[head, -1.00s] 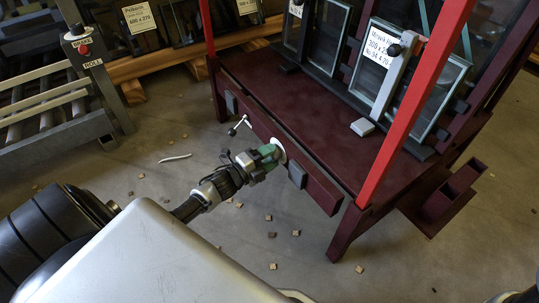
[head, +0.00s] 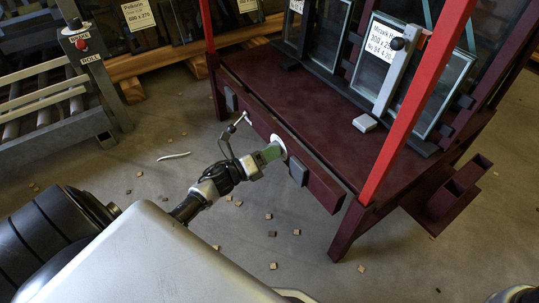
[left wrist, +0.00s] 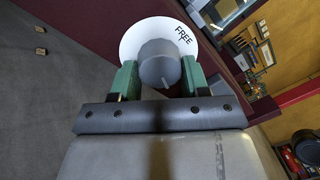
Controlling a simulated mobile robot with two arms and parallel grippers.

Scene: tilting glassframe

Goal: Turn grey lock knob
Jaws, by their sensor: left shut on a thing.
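The grey lock knob (left wrist: 160,64) is round and sits in front of a white dial plate (left wrist: 183,28) marked "FREE". A short pale pointer line on the knob points down and slightly right in the left wrist view. In the head view the white dial (head: 280,142) shows as a disc on the dark red front rail, and the knob is hidden behind my gripper. My left gripper (head: 274,151) is at the dial. In the left wrist view its green fingers (left wrist: 160,76) lie on both sides of the knob, shut on it. My right gripper is not in view.
A small T-handle (head: 239,123) sticks out of the rail left of the dial. A grey block (head: 298,171) is just right of it. The red post (head: 415,105) and glass panes stand above the table. Small wood pieces litter the floor.

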